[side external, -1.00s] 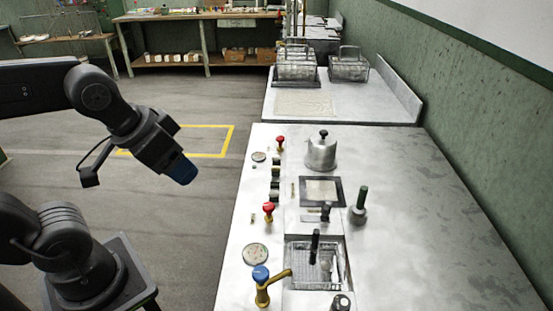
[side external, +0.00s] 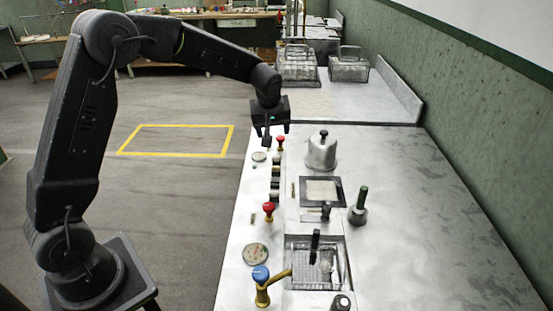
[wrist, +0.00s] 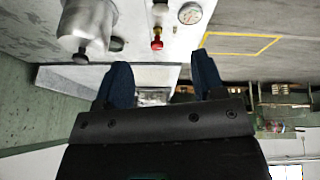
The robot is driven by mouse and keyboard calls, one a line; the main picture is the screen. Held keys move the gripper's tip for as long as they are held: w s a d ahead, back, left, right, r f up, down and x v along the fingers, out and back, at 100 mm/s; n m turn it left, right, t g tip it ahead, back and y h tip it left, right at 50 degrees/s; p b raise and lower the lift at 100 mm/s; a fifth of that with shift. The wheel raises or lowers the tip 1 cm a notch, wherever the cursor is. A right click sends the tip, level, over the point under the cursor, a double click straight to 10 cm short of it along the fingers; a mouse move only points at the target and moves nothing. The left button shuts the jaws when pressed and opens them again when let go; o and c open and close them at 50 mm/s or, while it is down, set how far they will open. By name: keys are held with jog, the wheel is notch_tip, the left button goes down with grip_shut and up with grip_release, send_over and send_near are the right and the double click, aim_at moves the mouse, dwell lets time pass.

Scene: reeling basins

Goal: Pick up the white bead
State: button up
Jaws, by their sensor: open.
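My gripper (side external: 276,134) hangs over the far left part of the grey counter (side external: 420,200), close to a red-topped valve (side external: 280,142). In the wrist view my gripper (wrist: 161,68) shows two dark blue fingers spread wide apart, with nothing held between them. I cannot pick out the white bead with certainty in either view. A row of small dark and pale fittings (side external: 275,184) runs along the counter's left side, too small to tell apart.
A metal pot (side external: 321,152) stands right of my gripper, with a green-handled tool (side external: 362,202) nearer. A sunken basin with a wire basket (side external: 318,262), a brass tap (side external: 264,287) and another red valve (side external: 268,209) are nearer. The counter's right side is clear.

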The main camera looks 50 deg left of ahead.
aim_at(276, 157)
jog(key=x, duration=1.5)
jog(key=shift+w+a, duration=0.35)
jog(key=c, duration=1.1)
grip_shut()
